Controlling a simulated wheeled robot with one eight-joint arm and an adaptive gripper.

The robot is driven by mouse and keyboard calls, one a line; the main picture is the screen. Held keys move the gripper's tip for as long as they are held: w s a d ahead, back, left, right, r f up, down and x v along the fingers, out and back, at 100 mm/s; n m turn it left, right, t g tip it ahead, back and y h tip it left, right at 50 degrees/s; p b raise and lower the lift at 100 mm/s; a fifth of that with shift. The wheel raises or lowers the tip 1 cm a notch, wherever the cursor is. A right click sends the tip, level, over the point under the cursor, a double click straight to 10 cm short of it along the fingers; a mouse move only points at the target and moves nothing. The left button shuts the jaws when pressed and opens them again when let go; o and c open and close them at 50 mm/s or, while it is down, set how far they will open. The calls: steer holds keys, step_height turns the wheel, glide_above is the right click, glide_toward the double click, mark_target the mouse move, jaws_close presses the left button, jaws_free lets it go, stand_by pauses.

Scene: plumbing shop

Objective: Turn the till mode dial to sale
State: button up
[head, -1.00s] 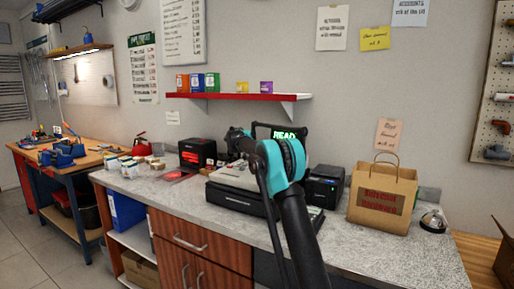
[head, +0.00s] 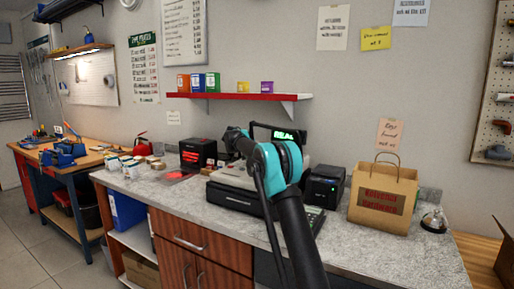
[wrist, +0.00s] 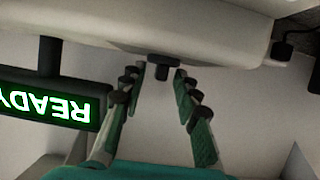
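The till (head: 237,176) stands on the counter in the head view, partly hidden behind my arm. In the wrist view its pale body (wrist: 215,42) fills the top, upside down. A small black knob (wrist: 162,68), which looks like the mode dial, sticks out from its edge. My gripper (wrist: 160,73) is open, with one fingertip on each side of the knob and a narrow gap at each side. No mode marking is readable. The till's display (wrist: 50,102) shows green READY, inverted. In the head view my arm hides the gripper and dial.
A black printer (head: 325,186) and a paper bag (head: 383,198) stand right of the till, with a bell (head: 434,220) beyond. A black device with a red glow (head: 197,153) stands left. The front counter strip is mostly clear.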

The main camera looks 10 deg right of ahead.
steer(key=v, duration=1.2)
steer(key=shift+a+f, duration=0.1)
